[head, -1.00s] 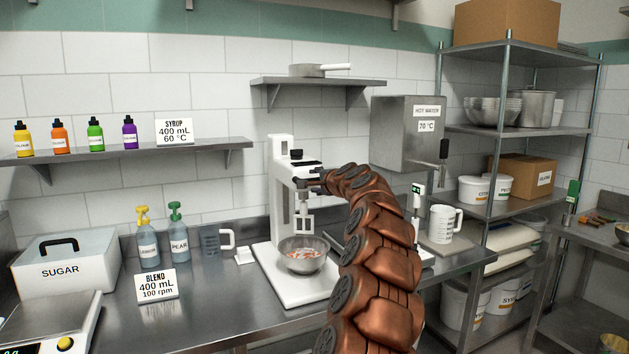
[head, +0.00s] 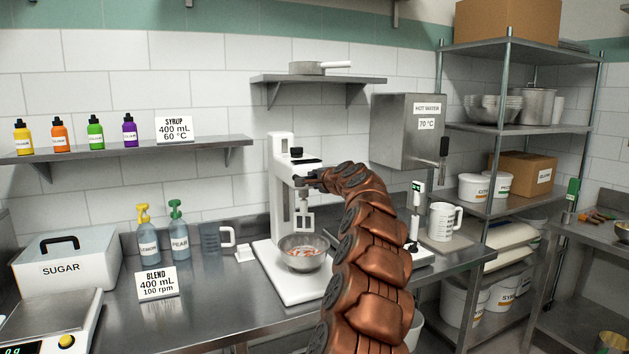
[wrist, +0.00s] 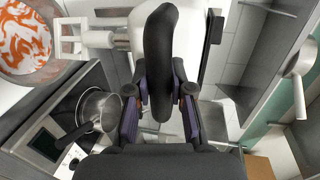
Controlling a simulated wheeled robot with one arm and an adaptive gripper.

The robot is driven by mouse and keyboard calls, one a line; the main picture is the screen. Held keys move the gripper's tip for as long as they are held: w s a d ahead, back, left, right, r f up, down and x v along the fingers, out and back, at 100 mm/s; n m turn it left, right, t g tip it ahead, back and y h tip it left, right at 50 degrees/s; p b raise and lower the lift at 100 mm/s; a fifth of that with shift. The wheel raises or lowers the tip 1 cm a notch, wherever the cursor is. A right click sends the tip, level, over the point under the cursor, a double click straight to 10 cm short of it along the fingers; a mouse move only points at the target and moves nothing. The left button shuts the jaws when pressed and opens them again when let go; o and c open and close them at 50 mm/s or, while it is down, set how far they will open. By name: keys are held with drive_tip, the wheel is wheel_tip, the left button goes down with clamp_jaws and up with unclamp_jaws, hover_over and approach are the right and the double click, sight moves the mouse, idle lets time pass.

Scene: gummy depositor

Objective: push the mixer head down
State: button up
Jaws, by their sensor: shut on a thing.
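The white mixer (head: 281,192) stands on the steel counter, its head (head: 299,170) raised with a black knob on top. The white paddle (head: 304,222) hangs above the metal bowl (head: 300,264), which holds orange and white contents. My gripper (head: 310,183) is at the front of the mixer head, partly hidden by my arm. In the wrist view my gripper (wrist: 162,108) is shut on a dark curved handle (wrist: 160,50) of the mixer head. The paddle (wrist: 75,39) and the bowl (wrist: 60,66) show at the upper left there.
A pot (wrist: 97,108) on a dark hot plate shows in the wrist view. A measuring jug (head: 211,240) and a white jug (head: 443,222) stand on either side of the mixer. The hot water box (head: 405,130) and a wall shelf (head: 320,80) are behind.

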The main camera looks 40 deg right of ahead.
clamp_jaws()
wheel_tip(320, 180, down, 14)
drive_tip(key=b, duration=0.9)
drive_tip(key=shift+r+b, duration=0.2)
drive_tip(key=shift+b, duration=0.1)
drive_tip(key=shift+f, duration=0.15)
drive_tip(key=o, duration=0.7)
unclamp_jaws()
drive_tip(key=shift+o, duration=0.3)
drive_tip(key=shift+r, duration=0.2)
drive_tip(key=shift+s, duration=0.15)
